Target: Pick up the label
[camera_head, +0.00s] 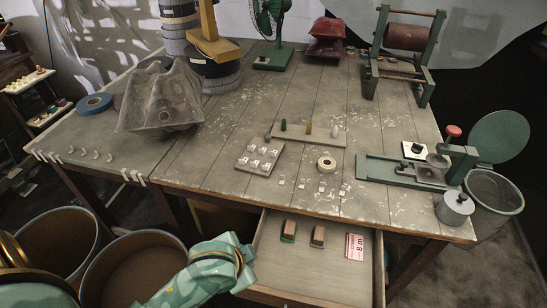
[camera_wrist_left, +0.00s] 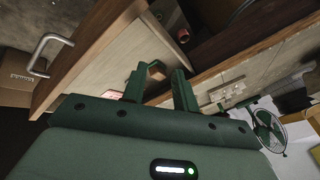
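The label (camera_head: 355,247) is a small pale pink-red rectangle with dark print, lying flat in the open drawer (camera_head: 333,268), toward its right side. In the left wrist view a pinkish patch that looks like the label (camera_wrist_left: 115,94) shows beside one finger, partly hidden by my gripper. My left gripper (camera_wrist_left: 157,76) has its two green fingers apart, with nothing held between them. In the head view my left arm reaches in from the bottom left, its end left of the drawer and apart from the label. My right gripper is not in view.
Two brown-topped blocks (camera_head: 289,231) (camera_head: 318,236) sit in the drawer left of the label. The drawer handle (camera_wrist_left: 43,56) shows in the left wrist view. The worktable (camera_head: 225,185) overhangs the drawer's back. Open round bins (camera_head: 133,265) stand at the lower left.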

